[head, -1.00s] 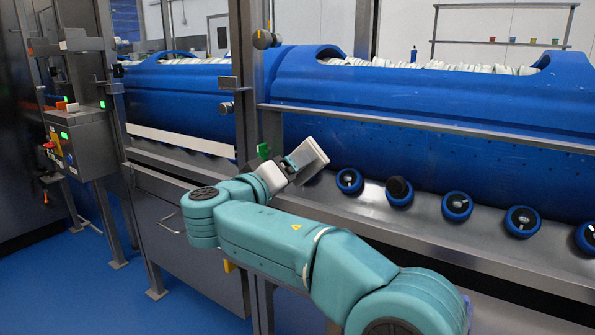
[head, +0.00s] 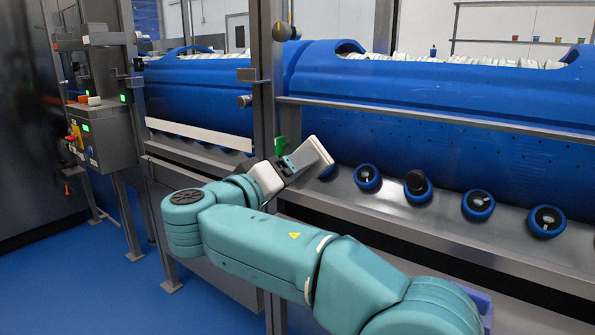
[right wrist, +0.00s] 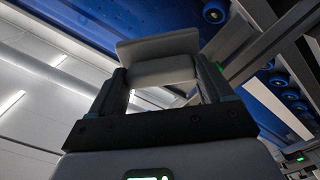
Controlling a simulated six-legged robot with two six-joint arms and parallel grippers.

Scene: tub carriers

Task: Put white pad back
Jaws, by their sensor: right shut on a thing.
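The white pad (head: 311,155) is held at the end of my right arm in the head view, tilted, in front of the blue tub (head: 430,120). My right gripper (head: 291,165) is shut on it. In the right wrist view, the pad (right wrist: 158,48) shows as a pale plate with a thicker block between the two fingers of my right gripper (right wrist: 160,75). The head view does not show my left gripper.
Blue-rimmed wheels (head: 478,204) line the metal ledge below the tub. A steel post (head: 263,90) stands just left of the pad, and a rail (head: 430,116) crosses the tub. A control box (head: 103,135) stands at left. Blue floor is open at lower left.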

